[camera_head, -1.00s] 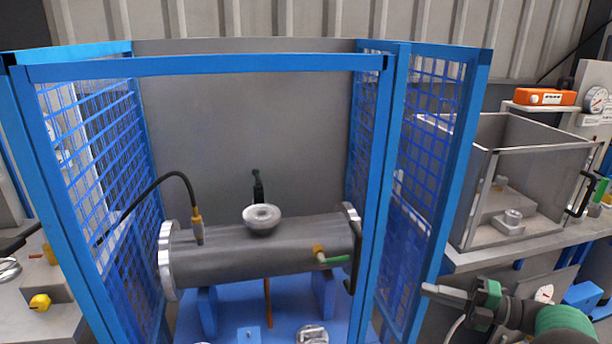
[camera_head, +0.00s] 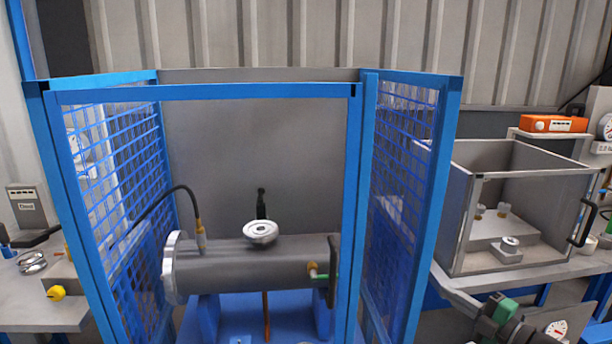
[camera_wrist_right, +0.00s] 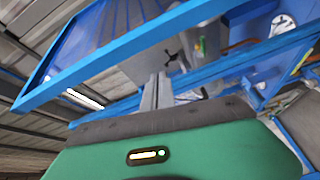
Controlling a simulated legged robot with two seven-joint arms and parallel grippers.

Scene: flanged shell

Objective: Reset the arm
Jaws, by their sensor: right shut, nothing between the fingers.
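My right gripper (camera_head: 452,294) shows at the lower right in the head view, in front of the bench and just right of the blue cage. Its narrow grey fingers are shut with nothing between them. In the right wrist view the shut fingers (camera_wrist_right: 157,92) point up past the green gripper body (camera_wrist_right: 180,145). My left gripper is not in view.
The blue mesh cage (camera_head: 205,92) stands around the shell, its right post close to my right gripper. An open grey box (camera_head: 525,160) sits on the right bench (camera_head: 480,279). An orange device (camera_head: 552,123) is behind it. A left bench (camera_head: 40,300) holds small parts.

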